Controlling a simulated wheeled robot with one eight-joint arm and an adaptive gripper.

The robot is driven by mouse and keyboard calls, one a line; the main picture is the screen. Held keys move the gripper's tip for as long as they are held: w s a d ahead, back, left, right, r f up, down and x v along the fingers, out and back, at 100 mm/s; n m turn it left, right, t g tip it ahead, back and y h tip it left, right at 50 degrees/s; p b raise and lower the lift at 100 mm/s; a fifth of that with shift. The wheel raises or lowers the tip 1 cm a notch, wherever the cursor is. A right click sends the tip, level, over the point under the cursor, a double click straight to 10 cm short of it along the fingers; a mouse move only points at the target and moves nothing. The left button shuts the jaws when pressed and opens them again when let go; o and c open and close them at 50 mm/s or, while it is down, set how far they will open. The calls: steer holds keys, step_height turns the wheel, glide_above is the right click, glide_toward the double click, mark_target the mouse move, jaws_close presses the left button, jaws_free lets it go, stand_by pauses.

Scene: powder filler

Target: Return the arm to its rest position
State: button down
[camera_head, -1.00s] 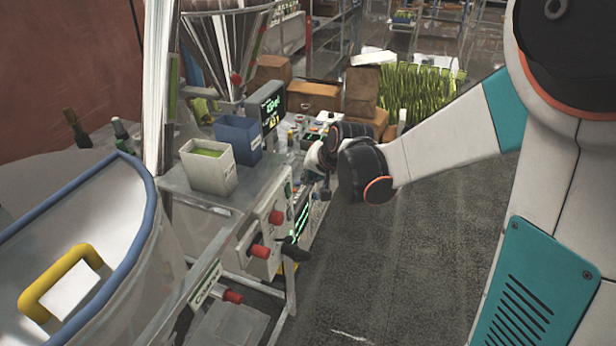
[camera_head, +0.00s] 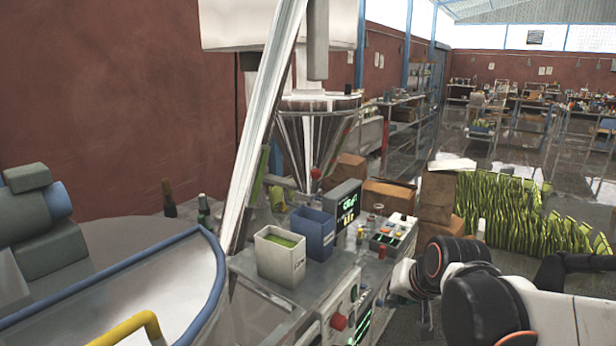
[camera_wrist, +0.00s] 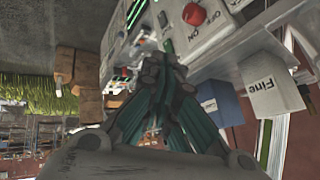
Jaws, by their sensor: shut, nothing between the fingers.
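My gripper (camera_wrist: 168,68) shows in the wrist view with its dark linked fingers drawn together and nothing between them. It is in front of the filler's control panel (camera_wrist: 218,30), which has a red knob (camera_wrist: 194,14). In the head view my arm (camera_head: 505,300) reaches in from the lower right, with its wrist end beside the right side of the machine bench. The fingers cannot be made out there. I cannot tell from the pictures whether the arm touches the bench.
A white bin (camera_head: 281,259) and a blue bin (camera_head: 313,236) stand on the bench beside a display (camera_head: 347,207). The clear hopper (camera_head: 312,125) rises behind. Cardboard boxes (camera_head: 437,198) and stacked green-yellow bags (camera_head: 520,215) stand beyond. Open floor lies farther back.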

steer(key=s+d+f+n+h+b, duration=0.1)
steer(key=s+f+n+b, duration=0.1)
steer(key=s, duration=1.5)
steer(key=shift+s+d+n+b, duration=0.2)
steer(key=shift+s+n+b, duration=0.15)
steer(key=shift+n+b, duration=0.45)
steer(key=shift+f, duration=0.1)
